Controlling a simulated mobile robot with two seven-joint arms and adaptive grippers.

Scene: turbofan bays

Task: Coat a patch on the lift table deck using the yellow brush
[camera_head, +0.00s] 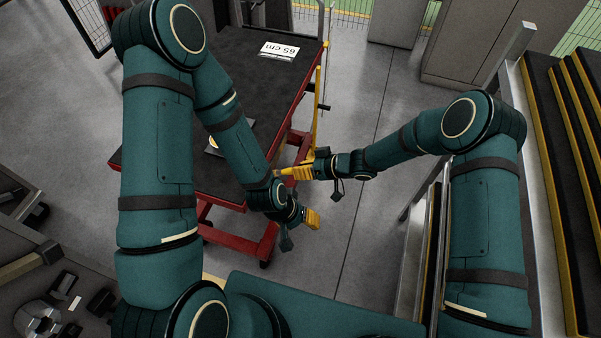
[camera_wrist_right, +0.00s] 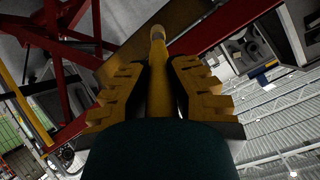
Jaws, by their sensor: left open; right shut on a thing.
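The lift table's dark deck (camera_head: 235,60) sits on a red frame and fills the upper middle of the head view. My right gripper (camera_head: 298,173) is shut on the yellow brush (camera_head: 281,171), just off the deck's right edge, with the brush pointing left. In the right wrist view the brush (camera_wrist_right: 158,75) runs between both yellow finger pads to a pale tip. My left gripper (camera_head: 314,219) is open and empty, below the right gripper and clear of the table. My left forearm hides part of the deck. A pale thing (camera_head: 213,144) with an orange edge shows beside that forearm, mostly hidden.
A white "65 cm" sign (camera_head: 279,51) lies at the deck's far end. A yellow upright bar (camera_head: 317,105) stands along the table's right side, close to my right gripper. Open grey floor (camera_head: 370,230) lies right of the table. Yellow-edged shelving (camera_head: 560,150) is at far right.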

